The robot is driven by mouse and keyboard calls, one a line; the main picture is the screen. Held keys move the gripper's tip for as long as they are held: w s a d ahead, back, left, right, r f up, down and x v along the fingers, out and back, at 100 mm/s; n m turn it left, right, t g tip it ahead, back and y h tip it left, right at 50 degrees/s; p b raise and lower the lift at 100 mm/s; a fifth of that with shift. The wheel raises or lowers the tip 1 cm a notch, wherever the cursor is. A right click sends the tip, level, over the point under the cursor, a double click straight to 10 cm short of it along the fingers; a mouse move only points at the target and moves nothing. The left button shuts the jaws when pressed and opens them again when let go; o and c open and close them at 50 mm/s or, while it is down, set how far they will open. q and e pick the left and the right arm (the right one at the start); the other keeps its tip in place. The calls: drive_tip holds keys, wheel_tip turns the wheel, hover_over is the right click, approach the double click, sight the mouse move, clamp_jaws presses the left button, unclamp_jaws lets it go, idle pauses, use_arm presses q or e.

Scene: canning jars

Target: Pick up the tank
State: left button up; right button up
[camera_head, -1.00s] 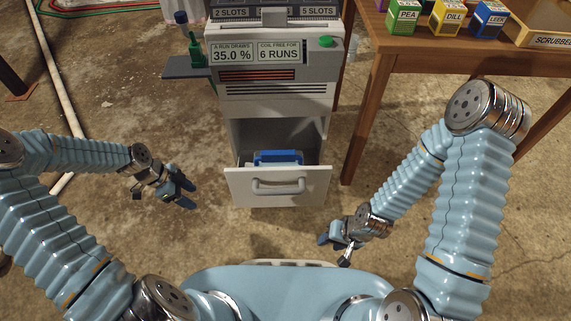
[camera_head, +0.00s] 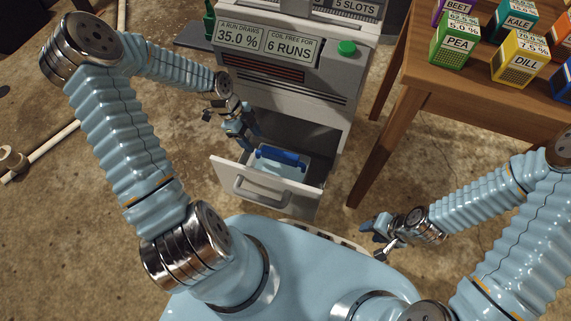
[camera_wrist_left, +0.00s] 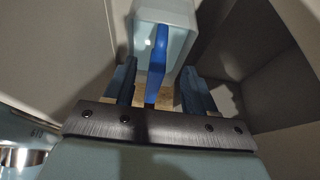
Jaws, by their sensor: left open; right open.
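The tank (camera_head: 290,171) is a pale box with a blue handle (camera_head: 280,156), and it sits inside the open drawer of the grey machine. In the left wrist view the pale tank (camera_wrist_left: 176,14) and its blue handle (camera_wrist_left: 158,55) show ahead, with the handle between the fingers. My left gripper (camera_head: 248,133) is open above the drawer's left side, close to the handle; no grip on it shows. My right gripper (camera_head: 377,237) is open and empty, to the right of the drawer and low.
The drawer (camera_head: 262,191) has a white front with a grey handle. The machine (camera_head: 290,85) stands above it with a panel and green button (camera_head: 347,48). A wooden table (camera_head: 470,90) with several labelled boxes stands at the right.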

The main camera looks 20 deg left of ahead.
sight(278, 152)
use_arm(q)
drive_tip(key=d+b, duration=0.1)
drive_tip(key=d, duration=0.5)
drive_tip(key=shift+w+d, duration=0.15)
drive_tip(key=shift+d, duration=0.25)
drive_tip(key=shift+d+b+x, duration=0.2)
drive_tip(key=shift+b+x, duration=0.7)
drive_tip(key=shift+x, duration=1.75)
drive_tip(key=shift+f, duration=0.15)
clamp_jaws()
